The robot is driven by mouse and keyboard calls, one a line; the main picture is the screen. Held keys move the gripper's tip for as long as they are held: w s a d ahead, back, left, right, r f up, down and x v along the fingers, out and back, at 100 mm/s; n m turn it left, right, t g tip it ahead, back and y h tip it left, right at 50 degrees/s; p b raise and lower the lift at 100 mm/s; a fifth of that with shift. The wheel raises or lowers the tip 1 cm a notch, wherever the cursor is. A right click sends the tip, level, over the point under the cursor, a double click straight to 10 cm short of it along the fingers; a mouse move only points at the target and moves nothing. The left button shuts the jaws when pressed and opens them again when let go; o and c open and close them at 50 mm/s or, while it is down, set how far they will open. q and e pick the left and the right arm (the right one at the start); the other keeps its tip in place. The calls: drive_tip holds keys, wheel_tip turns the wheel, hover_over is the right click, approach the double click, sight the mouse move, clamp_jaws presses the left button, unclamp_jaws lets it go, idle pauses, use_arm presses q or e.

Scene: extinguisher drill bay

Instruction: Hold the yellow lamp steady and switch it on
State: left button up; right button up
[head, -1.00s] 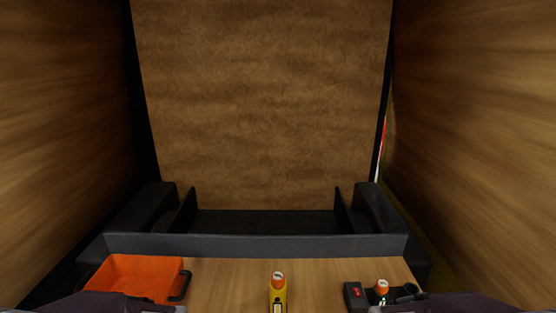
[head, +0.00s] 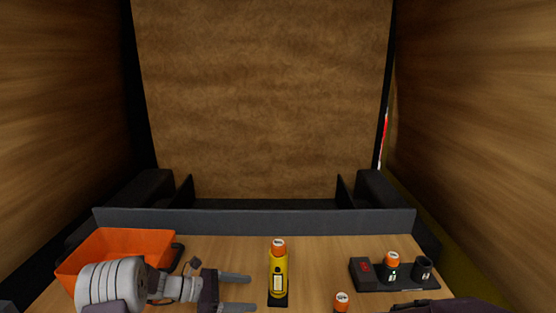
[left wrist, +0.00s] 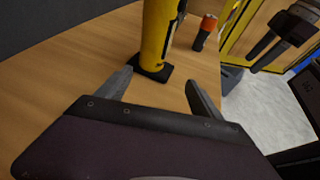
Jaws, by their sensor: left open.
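The yellow lamp (head: 279,268), with an orange top and a dark base, stands upright mid-table in the head view. The left wrist view shows its lower yellow body (left wrist: 158,35) and black foot, with the top cut off. My left gripper (head: 252,293) comes from the left, open and empty, its fingers pointing at the lamp. In the left wrist view the lamp's foot is just beyond the open fingertips (left wrist: 159,77), apart from them.
An orange bin (head: 120,243) stands at the left. A black holder (head: 400,284) at the right bears a red-marked block, an orange-topped item (head: 392,266) and a dark cup (head: 423,268). Another orange-topped item (head: 341,299) stands front right of the lamp. A dark wall runs behind.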

sight(270, 288)
use_arm(q)
drive_tip(key=shift+w+a+f+n+t, duration=0.1)
drive_tip(key=shift+w+a+n+t, duration=0.25)
drive_tip(key=shift+w, duration=0.2)
drive_tip(key=shift+w+d+r+h, duration=0.1)
drive_tip(key=shift+w+r+h, duration=0.1)
drive_tip(key=shift+h, duration=0.1)
drive_tip(key=b+x, duration=0.3)
drive_tip(key=x, duration=0.5)
drive_tip(key=shift+d+f, duration=0.25)
drive_tip(key=shift+d, duration=0.05)
drive_tip(key=shift+w+d+f, duration=0.1)
drive_tip(key=shift+w+d, duration=0.1)
drive_tip(key=shift+d, duration=0.4)
use_arm(e)
wheel_tip(270, 288, down, 4)
drive_tip(key=shift+s+r, duration=0.1)
drive_tip(key=shift+r, duration=0.1)
use_arm(q)
drive_tip(key=c, duration=1.4)
use_arm(e)
clamp_jaws()
